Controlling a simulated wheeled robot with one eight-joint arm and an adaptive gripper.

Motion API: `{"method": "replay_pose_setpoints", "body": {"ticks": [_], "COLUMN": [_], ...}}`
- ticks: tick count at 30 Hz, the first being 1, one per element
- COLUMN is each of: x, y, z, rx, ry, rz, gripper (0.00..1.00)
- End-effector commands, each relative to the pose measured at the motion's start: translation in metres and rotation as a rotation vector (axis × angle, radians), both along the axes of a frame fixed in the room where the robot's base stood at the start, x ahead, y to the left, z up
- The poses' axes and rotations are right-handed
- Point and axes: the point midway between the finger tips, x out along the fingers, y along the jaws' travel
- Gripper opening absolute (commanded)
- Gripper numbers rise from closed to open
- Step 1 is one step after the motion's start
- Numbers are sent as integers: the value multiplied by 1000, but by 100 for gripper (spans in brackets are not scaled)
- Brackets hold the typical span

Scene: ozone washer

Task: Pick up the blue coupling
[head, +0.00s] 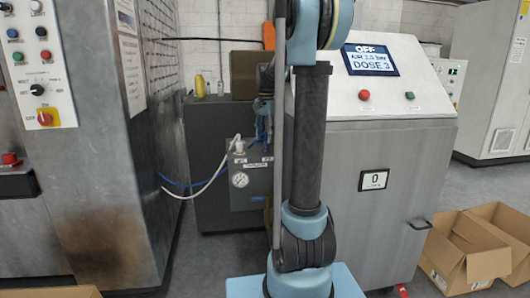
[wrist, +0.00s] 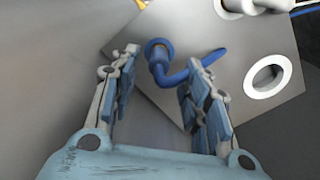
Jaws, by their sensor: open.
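The blue coupling (wrist: 157,50) shows in the wrist view as a blue ring with a curved blue arm reaching to the right, against a grey metal panel (wrist: 240,60). My gripper (wrist: 161,68) is open, with one finger to the left of the coupling and the other below its curved arm. The jaws look empty; whether a finger touches the coupling is unclear. In the head view, my arm partly hides the gripper, and small blue parts (head: 259,138) show beside the arm above the grey gauge box (head: 248,188).
A round gauge (head: 240,180) is on the box's front, with white and blue hoses running left. A metal machine with a display (head: 370,60) stands right of my arm. Cardboard boxes (head: 462,268) lie on the floor at right. A steel cabinet (head: 90,160) stands at left.

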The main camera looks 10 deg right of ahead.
Motion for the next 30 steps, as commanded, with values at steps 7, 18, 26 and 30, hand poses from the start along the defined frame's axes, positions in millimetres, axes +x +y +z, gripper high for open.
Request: {"method": "replay_pose_setpoints", "body": {"ticks": [7,18,26,30], "x": [-3,-4,-4,-4], "y": [2,2,2,2], "z": [-33,-42,-41,-41], "rx": [0,0,0,0], "ry": [0,0,0,0], "rz": [0,0,0,0], "gripper": [43,43,0,0]}}
